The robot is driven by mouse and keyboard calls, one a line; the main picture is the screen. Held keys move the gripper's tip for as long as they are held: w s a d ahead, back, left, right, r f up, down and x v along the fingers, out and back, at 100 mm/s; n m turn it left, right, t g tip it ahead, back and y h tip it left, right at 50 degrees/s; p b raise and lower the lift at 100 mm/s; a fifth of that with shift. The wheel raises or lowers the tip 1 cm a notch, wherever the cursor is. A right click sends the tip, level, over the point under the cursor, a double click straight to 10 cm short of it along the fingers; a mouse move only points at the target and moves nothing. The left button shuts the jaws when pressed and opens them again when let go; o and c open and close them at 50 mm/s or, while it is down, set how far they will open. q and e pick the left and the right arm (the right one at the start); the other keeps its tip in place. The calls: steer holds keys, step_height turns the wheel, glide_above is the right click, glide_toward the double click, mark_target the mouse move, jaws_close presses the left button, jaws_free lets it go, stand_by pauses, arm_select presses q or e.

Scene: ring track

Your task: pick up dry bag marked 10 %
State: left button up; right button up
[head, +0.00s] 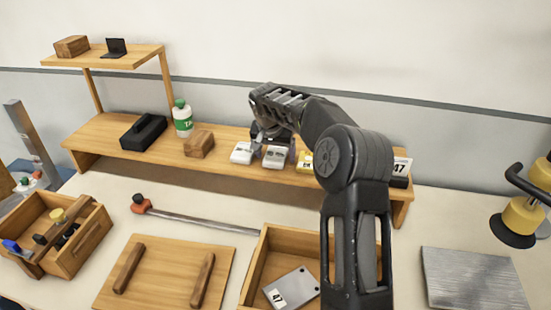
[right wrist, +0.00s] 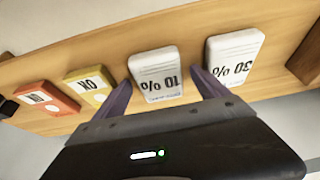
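The dry bag marked 10 % (right wrist: 157,72) is a small white packet on the wooden shelf; its label appears upside down in the right wrist view. In the head view it is the right-hand white packet (head: 275,157). My right gripper (right wrist: 162,80) is open, with one finger at either side of this bag; I cannot tell whether they touch it. In the head view the right gripper (head: 277,147) reaches down over the bag from above. My left gripper is not in view.
A white bag marked 30 % (right wrist: 235,57) stands close beside one finger. A yellow packet marked OK (right wrist: 90,85) and an orange packet (right wrist: 48,97) are on the other side. A wooden block (head: 199,144) and a bottle (head: 182,118) stand further left on the shelf (head: 240,178).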

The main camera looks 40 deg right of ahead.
mark_target(275, 155)
steer(key=c, duration=1.4)
steer(key=shift+o, duration=0.2)
step_height(275, 155, up, 10)
steer(key=shift+r+b, duration=0.2)
steer(key=shift+b, duration=0.1)
